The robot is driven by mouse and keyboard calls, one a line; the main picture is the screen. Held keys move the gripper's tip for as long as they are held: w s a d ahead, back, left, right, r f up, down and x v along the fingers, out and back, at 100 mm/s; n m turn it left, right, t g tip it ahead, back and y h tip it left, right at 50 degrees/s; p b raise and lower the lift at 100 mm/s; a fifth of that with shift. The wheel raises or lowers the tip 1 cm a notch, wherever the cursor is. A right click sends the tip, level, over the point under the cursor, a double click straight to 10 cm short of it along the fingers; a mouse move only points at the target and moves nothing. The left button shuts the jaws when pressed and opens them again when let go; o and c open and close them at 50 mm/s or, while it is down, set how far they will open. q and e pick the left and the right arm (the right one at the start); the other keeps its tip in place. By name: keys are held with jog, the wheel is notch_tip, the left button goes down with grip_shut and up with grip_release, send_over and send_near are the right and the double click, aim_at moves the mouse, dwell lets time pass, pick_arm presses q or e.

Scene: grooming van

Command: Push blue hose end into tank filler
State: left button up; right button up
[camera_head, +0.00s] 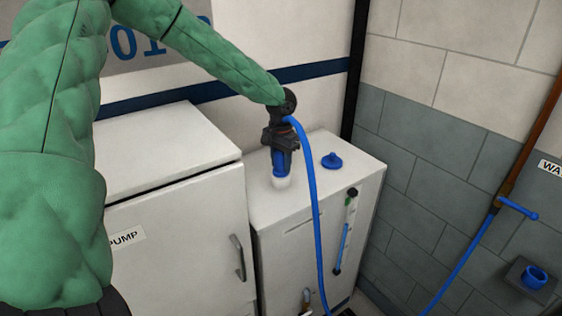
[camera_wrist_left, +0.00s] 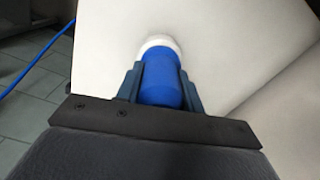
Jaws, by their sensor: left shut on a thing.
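The white tank (camera_head: 340,172) stands in the middle right, with its white filler neck (camera_head: 282,182) on top. My left gripper (camera_head: 281,168) is shut on the blue hose end (camera_head: 277,160) and points down at the filler. In the left wrist view the blue hose end (camera_wrist_left: 161,80) sits between my two fingers, its far tip meeting the white filler ring (camera_wrist_left: 160,44). How deep it sits in the filler is hidden. The blue hose (camera_head: 314,200) runs from my gripper down the tank's front. My right gripper is not in view.
A blue cap (camera_head: 332,160) lies on the tank top right of the filler. A white pump cabinet (camera_head: 175,165) stands close on the left. A blue-handled wall tap (camera_head: 518,208) and a wall holder (camera_head: 531,276) are at the right.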

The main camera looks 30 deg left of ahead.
pick_arm(q)
jog(key=shift+f, duration=0.1)
jog(key=o, duration=1.3)
notch_tip(320, 180, up, 6)
jog(key=shift+r+b, duration=0.25)
jog(key=shift+b, duration=0.95)
jog(key=shift+r, duration=0.7)
